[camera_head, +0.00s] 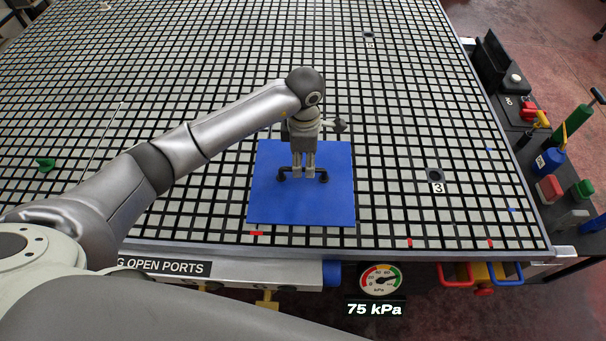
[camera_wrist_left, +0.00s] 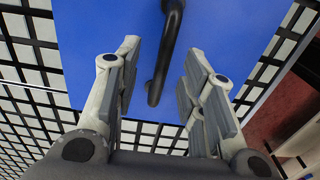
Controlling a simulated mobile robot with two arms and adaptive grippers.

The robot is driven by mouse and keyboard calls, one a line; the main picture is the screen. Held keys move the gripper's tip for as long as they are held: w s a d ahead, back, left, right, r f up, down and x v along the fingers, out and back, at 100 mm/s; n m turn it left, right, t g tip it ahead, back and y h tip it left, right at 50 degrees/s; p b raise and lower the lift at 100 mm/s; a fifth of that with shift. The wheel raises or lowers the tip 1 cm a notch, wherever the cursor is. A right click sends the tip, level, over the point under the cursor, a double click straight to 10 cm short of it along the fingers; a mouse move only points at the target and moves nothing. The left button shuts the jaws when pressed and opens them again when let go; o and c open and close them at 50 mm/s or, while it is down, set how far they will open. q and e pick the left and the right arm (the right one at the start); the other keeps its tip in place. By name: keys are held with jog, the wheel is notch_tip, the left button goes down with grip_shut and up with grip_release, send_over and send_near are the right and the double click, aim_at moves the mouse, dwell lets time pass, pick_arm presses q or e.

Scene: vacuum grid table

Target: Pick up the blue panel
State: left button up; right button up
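The blue panel (camera_head: 269,206) lies flat on the grid table near its front edge, with a black handle (camera_head: 323,178) across its middle. My left gripper (camera_head: 304,176) is over the panel at the handle, pointing down. In the left wrist view the gripper (camera_wrist_left: 158,92) is open, with a finger on each side of the black handle (camera_wrist_left: 168,50) and gaps to it. The blue panel (camera_wrist_left: 100,30) fills the upper part of that view. I cannot tell how far the fingertips are above the panel. My right gripper is not in view.
The vacuum grid table (camera_head: 400,120) is mostly bare around the panel. A port marked 3 (camera_head: 436,176) is to the right. A pressure gauge (camera_head: 380,280) reading 75 kPa is on the front edge. A side bench with tools (camera_head: 565,165) stands at the right.

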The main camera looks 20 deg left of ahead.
aim_at(303, 168)
pick_arm(q)
jog(key=shift+s+a+f+p, duration=0.1)
jog(key=shift+s+f+p, duration=0.1)
jog(key=shift+f, duration=0.35)
jog(key=shift+s+a+f+p, duration=0.1)
jog(key=shift+f+p, duration=0.1)
jog(key=shift+f, duration=0.75)
jog(key=shift+w+f, duration=0.1)
jog(key=shift+f, duration=0.05)
jog(key=c, duration=0.4)
grip_shut()
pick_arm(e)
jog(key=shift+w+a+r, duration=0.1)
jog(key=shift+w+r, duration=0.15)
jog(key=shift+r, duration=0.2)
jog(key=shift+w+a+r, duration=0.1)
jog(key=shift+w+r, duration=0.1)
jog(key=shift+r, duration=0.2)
